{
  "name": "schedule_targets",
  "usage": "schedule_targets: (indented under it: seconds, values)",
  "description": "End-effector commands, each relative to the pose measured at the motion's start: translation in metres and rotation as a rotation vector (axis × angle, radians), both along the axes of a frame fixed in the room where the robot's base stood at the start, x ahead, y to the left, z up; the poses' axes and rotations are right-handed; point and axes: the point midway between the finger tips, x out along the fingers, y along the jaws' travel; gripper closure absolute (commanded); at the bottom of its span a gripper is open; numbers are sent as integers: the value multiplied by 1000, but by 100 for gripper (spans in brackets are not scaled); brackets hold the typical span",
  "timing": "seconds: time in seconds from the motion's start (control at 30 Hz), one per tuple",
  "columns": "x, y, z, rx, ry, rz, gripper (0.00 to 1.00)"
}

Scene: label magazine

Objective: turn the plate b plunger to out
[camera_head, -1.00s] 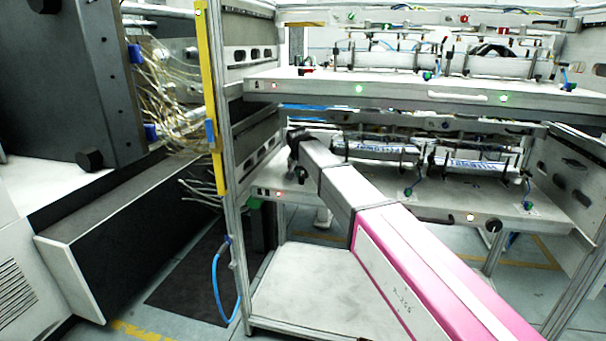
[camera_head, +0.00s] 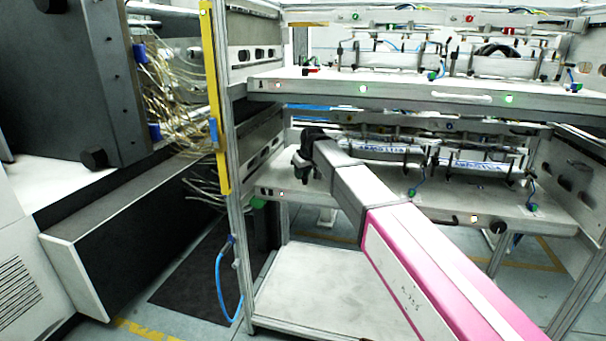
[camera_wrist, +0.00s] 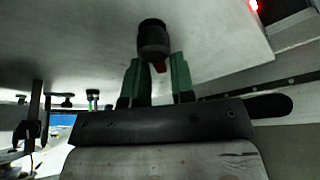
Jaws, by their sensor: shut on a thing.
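In the head view my gripper (camera_head: 301,170) is at the left front of the lower plate (camera_head: 445,212). There the knob is hidden by my wrist and arm. I cannot read a plate letter or the plunger's position mark.
The upper plate (camera_head: 320,86) lies above my wrist, with indicator lights along its front. A frame post with a yellow strip (camera_head: 214,95) stands close on the left. Label units (camera_head: 480,165) stand on the lower plate. A red light (camera_wrist: 254,5) shows at top right in the wrist view.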

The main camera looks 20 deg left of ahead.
Motion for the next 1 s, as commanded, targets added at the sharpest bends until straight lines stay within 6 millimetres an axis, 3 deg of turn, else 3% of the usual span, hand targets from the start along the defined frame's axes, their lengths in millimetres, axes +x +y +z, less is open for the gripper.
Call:
schedule_targets:
  seconds: [0.4, 0.93, 0.97, 1.0]
  values:
    - [-3, 1, -1, -4, 1, 174, 100]
    - [-4, 0, -1, -5, 2, 193, 100]
    - [-4, 0, -1, -5, 2, 193, 67]
    - [-4, 0, -1, -5, 2, 193, 62]
